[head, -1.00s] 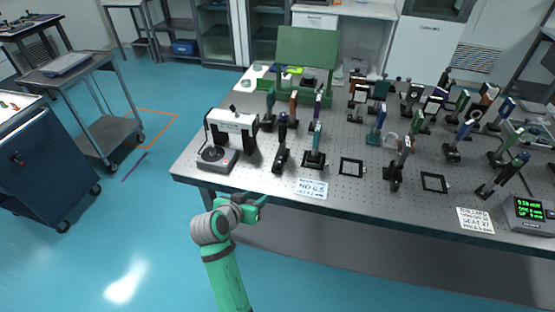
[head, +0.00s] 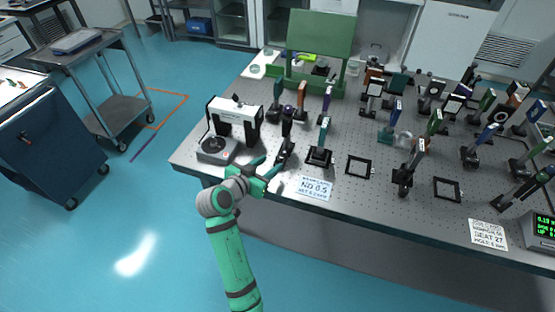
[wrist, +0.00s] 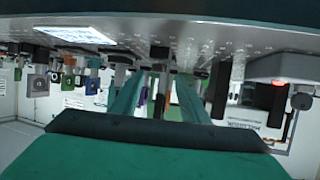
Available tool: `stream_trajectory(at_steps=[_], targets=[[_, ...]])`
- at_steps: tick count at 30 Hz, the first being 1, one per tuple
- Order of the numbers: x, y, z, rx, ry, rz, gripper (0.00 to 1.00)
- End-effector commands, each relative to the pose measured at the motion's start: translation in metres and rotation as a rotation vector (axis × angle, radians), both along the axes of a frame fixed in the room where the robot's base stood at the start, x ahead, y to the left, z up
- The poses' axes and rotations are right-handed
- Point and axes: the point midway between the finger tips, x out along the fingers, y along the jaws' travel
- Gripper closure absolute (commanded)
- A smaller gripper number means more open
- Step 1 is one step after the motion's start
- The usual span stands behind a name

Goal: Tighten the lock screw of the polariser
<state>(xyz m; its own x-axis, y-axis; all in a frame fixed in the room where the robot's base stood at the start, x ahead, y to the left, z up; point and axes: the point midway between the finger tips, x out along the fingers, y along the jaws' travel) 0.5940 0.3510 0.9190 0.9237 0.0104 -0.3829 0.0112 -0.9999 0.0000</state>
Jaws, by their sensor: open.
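My gripper (head: 268,173) is at the table's front edge in the head view, pointing toward a dark mount (head: 286,145) with a slim post on a black base. In the wrist view, which looks upside down, the two green fingers of my gripper (wrist: 157,98) stand apart with nothing held. A dark upright mount (wrist: 160,78) shows in the gap between them, apart from the fingers. I cannot tell for certain which mount is the polariser. No lock screw is clear at this size.
The perforated optical table (head: 260,165) holds several mounts. A grey device with a round dial (head: 215,148) stands left of my gripper. A label card reading ND 0.5 (head: 314,188) lies to its right. An empty black frame (head: 360,167) lies further right.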

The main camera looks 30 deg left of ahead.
Motion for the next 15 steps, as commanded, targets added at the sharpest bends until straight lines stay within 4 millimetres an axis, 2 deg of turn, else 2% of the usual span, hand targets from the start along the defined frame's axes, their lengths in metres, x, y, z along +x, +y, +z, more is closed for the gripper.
stream_trajectory(at_steps=[1,6,15], targets=[[0.01,-0.001,-0.003,-0.001,0.0,-0.003,0.59],[0.034,-0.005,-0.012,-0.001,0.0,-0.008,0.59],[0.048,-0.004,-0.018,0.0,0.0,-0.005,0.59]])
